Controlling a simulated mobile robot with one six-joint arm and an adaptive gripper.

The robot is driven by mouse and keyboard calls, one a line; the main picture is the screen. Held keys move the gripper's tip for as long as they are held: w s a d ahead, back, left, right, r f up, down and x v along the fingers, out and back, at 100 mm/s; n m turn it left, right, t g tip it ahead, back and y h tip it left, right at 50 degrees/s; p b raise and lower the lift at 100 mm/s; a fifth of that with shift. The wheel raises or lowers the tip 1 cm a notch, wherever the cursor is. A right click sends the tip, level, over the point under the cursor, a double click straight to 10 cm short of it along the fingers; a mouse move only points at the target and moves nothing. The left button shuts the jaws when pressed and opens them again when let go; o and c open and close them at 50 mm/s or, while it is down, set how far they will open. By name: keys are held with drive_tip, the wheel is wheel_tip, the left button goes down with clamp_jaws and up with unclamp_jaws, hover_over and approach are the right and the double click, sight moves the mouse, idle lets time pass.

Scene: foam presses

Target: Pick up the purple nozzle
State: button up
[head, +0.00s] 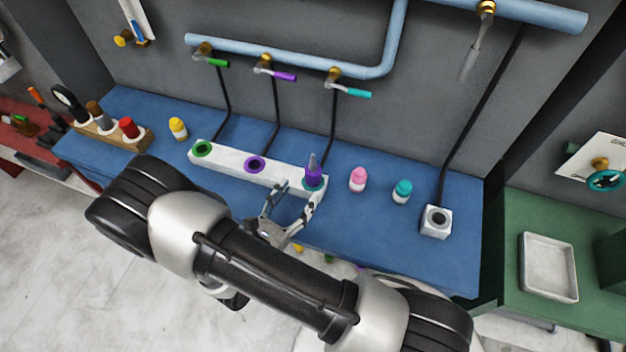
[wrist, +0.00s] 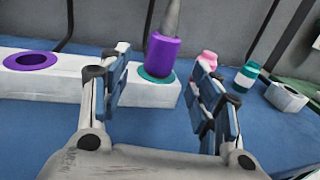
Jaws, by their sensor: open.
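The purple nozzle (head: 314,172), with a purple base and a grey tapered tip, stands upright in the teal-ringed hole at the right end of the white block (head: 222,164). In the wrist view the nozzle (wrist: 162,55) rises from the teal ring (wrist: 156,78). My gripper (head: 298,192) is open and empty in front of the block's right end. In the wrist view its fingers (wrist: 160,95) stand apart, with the nozzle beyond and between them. I cannot tell how far the fingertips are from it.
Pink (head: 358,180) and teal (head: 402,191) bottles stand right of the nozzle, then a small white block with a hole (head: 436,221). The purple-ringed hole (head: 255,164) and green-ringed hole (head: 203,148) are empty. A yellow bottle (head: 178,128) stands left. Black hoses run down the wall behind.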

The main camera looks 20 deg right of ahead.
sight(309, 182)
drive_tip(key=x, duration=0.3)
drive_tip(key=shift+d, duration=0.1)
drive_tip(key=b+x, duration=0.2)
drive_tip(key=x, duration=0.3)
drive_tip(key=shift+w+d+f, duration=0.1)
drive_tip(key=shift+d+f, duration=0.05)
drive_tip(key=shift+f, duration=0.05)
drive_tip(key=shift+c, duration=0.4)
clamp_jaws()
